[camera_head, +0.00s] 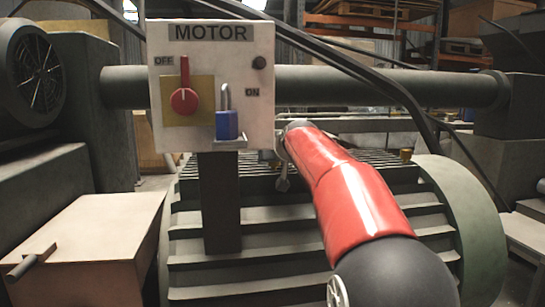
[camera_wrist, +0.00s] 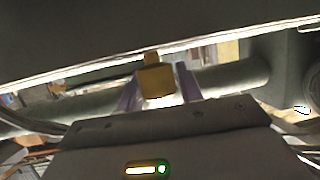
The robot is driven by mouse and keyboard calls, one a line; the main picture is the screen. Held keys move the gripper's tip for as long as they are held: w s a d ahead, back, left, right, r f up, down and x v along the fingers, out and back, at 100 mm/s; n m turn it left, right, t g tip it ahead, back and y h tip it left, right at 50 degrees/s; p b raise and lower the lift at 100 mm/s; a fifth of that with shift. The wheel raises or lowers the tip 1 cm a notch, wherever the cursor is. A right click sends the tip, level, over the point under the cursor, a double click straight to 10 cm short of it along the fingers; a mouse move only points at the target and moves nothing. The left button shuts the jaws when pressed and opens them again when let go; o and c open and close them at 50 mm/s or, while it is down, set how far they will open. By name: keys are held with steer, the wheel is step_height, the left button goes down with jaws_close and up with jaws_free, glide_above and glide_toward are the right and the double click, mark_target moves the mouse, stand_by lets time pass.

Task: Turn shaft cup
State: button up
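In the wrist view a brass-yellow shaft cup (camera_wrist: 155,82) with a small knob on top lies between the two purple fingers of my gripper (camera_wrist: 158,90). One finger is close on each side of the cup; I cannot tell whether they touch it. In the head view my red arm reaches forward over the ribbed motor housing, and my gripper is hidden behind it. Another small brass cup (camera_head: 407,155) sits on top of the housing, right of my arm. I cannot tell whether it is the same cup as the one in the wrist view.
A white MOTOR switch box (camera_head: 213,130) with a red knob (camera_head: 184,101) and a blue padlock (camera_head: 227,125) stands left of my arm on a dark post. A thick horizontal pipe (camera_head: 380,88) and a slanting dark bar cross behind. A wooden-topped box (camera_head: 90,230) is at the left.

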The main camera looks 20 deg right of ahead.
steer(key=shift+o, duration=1.4)
steer(key=b+v, duration=0.1)
steer(key=v, duration=0.6)
steer(key=shift+s, duration=0.35)
steer(key=shift+w+r, duration=0.1)
steer(key=shift+w, duration=0.05)
